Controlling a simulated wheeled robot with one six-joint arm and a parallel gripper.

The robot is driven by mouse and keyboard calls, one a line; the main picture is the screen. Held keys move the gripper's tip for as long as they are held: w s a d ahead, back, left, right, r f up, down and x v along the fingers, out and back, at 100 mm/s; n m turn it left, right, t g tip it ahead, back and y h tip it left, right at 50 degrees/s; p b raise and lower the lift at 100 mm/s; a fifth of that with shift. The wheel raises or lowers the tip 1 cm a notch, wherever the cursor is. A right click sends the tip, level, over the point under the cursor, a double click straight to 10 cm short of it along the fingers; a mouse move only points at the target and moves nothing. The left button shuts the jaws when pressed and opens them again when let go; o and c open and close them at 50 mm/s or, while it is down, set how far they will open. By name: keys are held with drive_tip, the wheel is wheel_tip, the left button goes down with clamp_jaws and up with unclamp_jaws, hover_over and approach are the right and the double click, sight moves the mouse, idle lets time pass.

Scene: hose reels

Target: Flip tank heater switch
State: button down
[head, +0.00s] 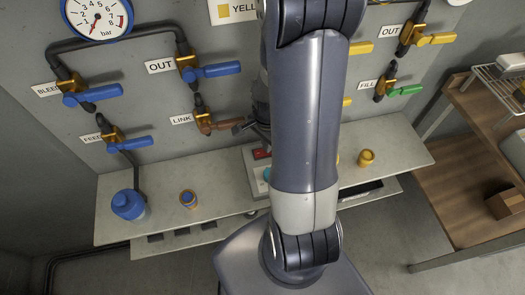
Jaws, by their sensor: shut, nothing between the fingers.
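A pale switch box (250,172) stands on the shelf against the wall, partly hidden behind my arm. A red switch (261,154) shows on its upper part, and a small teal part shows lower down. I cannot read a tank heater label, nor tell the switch's position. My gripper (238,127) is partly hidden behind my arm.
Blue-handled valves (208,71) and pipes cover the wall at left, below a gauge (97,17). A green-handled FILL valve (384,88) is at right. A wooden bench (470,150) stands at right.

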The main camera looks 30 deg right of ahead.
drive_tip(key=shift+f, duration=0.3)
drive_tip(key=shift+r+p, duration=2.65)
drive_tip(key=shift+r, duration=0.9)
drive_tip(key=shift+f, duration=0.1)
wheel_tip(320, 180, down, 7)
drive_tip(key=b, duration=0.6)
drive_tip(key=shift+r+p, duration=0.25)
drive_tip(key=shift+p, duration=0.05)
